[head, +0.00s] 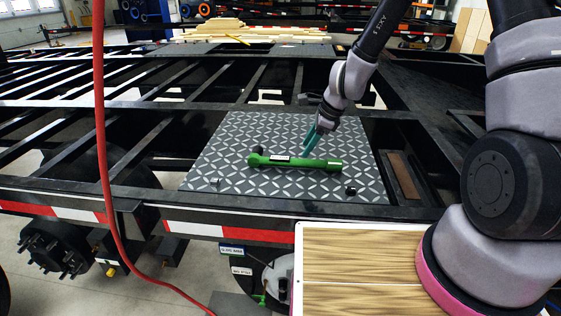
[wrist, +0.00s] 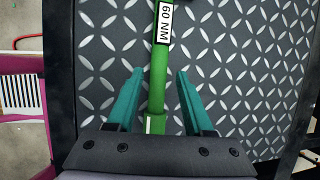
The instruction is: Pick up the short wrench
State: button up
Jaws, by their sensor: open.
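A green wrench (head: 305,162) with a white label lies flat on a dark diamond-patterned plate (head: 235,135), with its rounded head to the left. My gripper (head: 311,138) is above and just behind the wrench in the head view, with its teal fingers pointing down. In the wrist view the green handle (wrist: 158,75) runs between the two open teal fingers of my gripper (wrist: 157,85), with a gap on each side. The label there reads "60 NM". The fingers hold nothing. The wrench's head is cut off at the top of the wrist view.
Small dark pieces (head: 350,190) sit near the plate's front edge. A red hose (head: 101,120) hangs at the left. The black trailer frame (head: 160,107) has open gaps around the plate. A wood-topped surface (head: 360,260) is at the front right.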

aim_at(298, 160)
jog(key=shift+x, duration=3.6)
grip_shut()
jog(key=shift+r, duration=0.1)
